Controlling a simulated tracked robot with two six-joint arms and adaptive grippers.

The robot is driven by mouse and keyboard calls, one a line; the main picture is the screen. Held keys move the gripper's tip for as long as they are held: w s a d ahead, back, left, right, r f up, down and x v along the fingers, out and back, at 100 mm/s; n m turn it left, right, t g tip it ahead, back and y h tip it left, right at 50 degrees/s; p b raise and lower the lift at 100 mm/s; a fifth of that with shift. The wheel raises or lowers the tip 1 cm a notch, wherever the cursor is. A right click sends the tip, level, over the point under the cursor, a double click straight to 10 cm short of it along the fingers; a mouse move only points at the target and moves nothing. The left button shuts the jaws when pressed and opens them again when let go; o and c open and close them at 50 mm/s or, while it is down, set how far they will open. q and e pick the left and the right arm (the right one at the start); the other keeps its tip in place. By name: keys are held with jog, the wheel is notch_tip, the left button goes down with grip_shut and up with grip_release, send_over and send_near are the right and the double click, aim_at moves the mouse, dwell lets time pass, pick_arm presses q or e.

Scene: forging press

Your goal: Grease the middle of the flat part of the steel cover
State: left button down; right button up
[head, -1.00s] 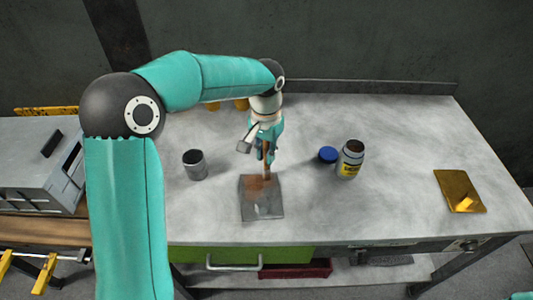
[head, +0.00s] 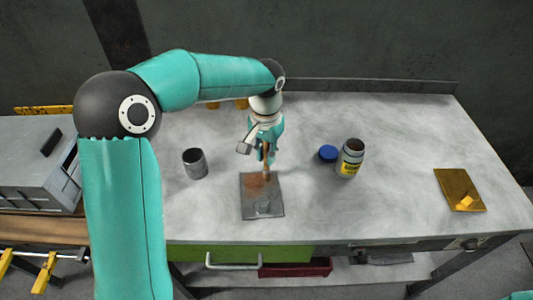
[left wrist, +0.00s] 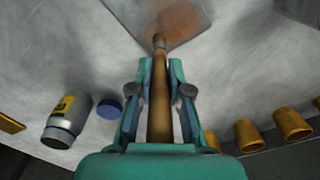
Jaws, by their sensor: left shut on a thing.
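My left gripper (head: 266,150) is shut on the wooden handle of a brush (left wrist: 158,105). The brush points down, its tip at or just above the steel cover (head: 276,208); I cannot tell whether it touches. The cover is a grey square plate with a rusty brown patch, and a paler glossy spot shows near its front middle. In the left wrist view the cover (left wrist: 196,20) lies beyond the brush tip. An open jar with a yellow label (head: 349,160) stands right of the cover. Its blue lid (head: 328,153) lies beside it. My right gripper is not in view.
A grey metal cup (head: 195,164) stands left of the cover. A brass plate (head: 457,188) lies at the right of the grey worktop. Several brass cylinders (left wrist: 247,135) stand behind my left gripper. The worktop between cover and brass plate is clear in front of the jar.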

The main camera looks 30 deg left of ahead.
pick_arm(q)
jog(key=shift+r+p, duration=1.35)
jog(key=shift+r, duration=0.2)
jog(key=shift+f, duration=0.1)
